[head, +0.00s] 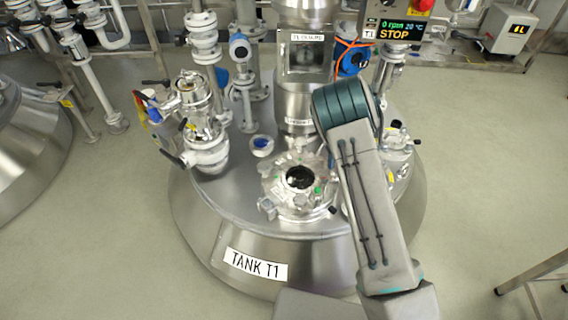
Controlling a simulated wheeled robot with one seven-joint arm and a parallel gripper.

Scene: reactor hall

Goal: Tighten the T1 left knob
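Tank T1 (225,205) is a wide steel vessel in the middle of the head view, with a "TANK T1" label (256,264) on its front. On its top is a round metal hatch (283,182) with a dark round opening or glass in the centre and small green marks near its rim. A pale clamp-like part (268,207) sits at the hatch's lower left edge; I cannot tell whether it is the left knob. My arm rises from the bottom and bends over the tank right of the hatch, hiding that side. My gripper is not visible.
Valves and pipes (203,128) stand on the tank's left, with black handles sticking out. A steel column (297,100) rises behind the hatch. A display reading "STOP" (394,34) is at the top right. Floor (480,170) is clear on the right; a metal frame (535,280) stands lower right.

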